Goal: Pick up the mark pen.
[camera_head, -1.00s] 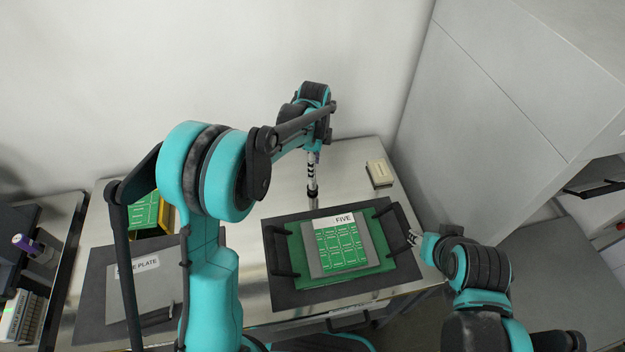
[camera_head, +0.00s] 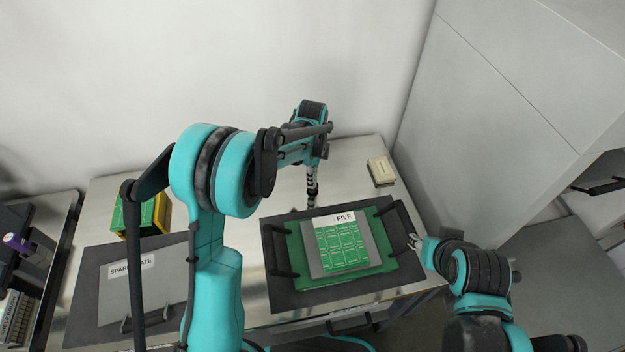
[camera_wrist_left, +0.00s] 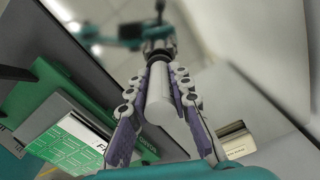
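My left gripper (camera_head: 312,196) points down, low over the metal table behind the green-framed board. In the left wrist view, the two fingers of my left gripper (camera_wrist_left: 160,55) have purple pads and pale round joints, and draw close together toward the far end. A pale cylinder (camera_wrist_left: 159,95) shows between them; I cannot tell whether it is the mark pen or part of the hand. My right gripper (camera_head: 412,242) is at the board's right edge, too small to read.
The board labelled FIVE (camera_head: 344,217) lies on a dark mat with black handles. A pale block (camera_head: 381,171) sits at the back right. A spare plate (camera_head: 150,285) and a yellow box (camera_head: 160,215) are at left. A grey cabinet (camera_head: 500,120) stands to the right.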

